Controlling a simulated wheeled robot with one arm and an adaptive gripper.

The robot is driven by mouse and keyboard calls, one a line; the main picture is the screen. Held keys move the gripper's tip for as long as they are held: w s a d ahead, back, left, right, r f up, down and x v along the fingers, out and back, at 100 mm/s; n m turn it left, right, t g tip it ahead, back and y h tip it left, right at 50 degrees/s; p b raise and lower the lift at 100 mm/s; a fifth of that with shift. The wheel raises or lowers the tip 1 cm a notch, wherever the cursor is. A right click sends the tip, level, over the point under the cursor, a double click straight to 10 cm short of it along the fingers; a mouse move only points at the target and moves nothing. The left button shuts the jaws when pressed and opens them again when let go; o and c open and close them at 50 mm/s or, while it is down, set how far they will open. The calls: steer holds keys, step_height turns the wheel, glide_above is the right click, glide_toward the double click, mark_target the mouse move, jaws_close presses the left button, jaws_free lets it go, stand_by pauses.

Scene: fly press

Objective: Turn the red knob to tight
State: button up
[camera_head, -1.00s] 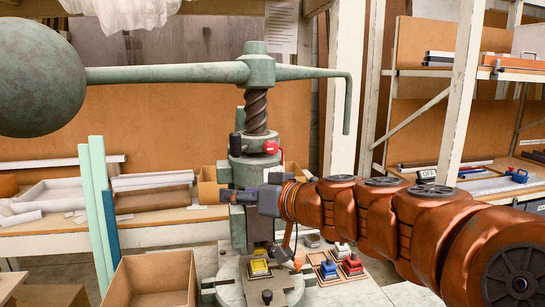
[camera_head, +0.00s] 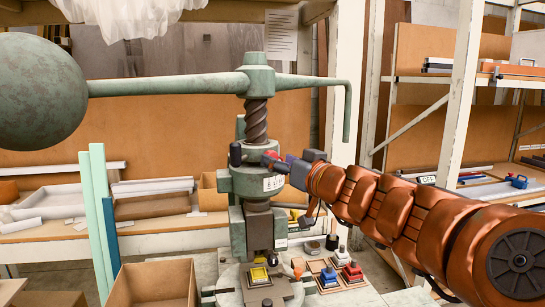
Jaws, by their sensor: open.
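The red knob (camera_head: 269,155) is on the right side of the green fly press's (camera_head: 244,184) collar, just below the screw. It is small and partly covered by my gripper (camera_head: 275,162). My gripper reaches in from the right and is open, with its fingertips at the knob. I cannot tell whether they touch it or stand around it. A white label (camera_head: 273,183) with dark marks shows on the collar just below the gripper. The marks are too small to read.
A dark knob (camera_head: 235,155) sticks up on the collar's left. The long green handle with its ball weight (camera_head: 38,92) spans above. Yellow (camera_head: 258,275), blue (camera_head: 328,276) and red (camera_head: 352,271) blocks stand below. An open cardboard box (camera_head: 153,285) stands at front left.

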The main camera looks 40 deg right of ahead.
steer(key=shift+w+d, duration=0.15)
steer(key=shift+w, duration=1.55)
jaws_close()
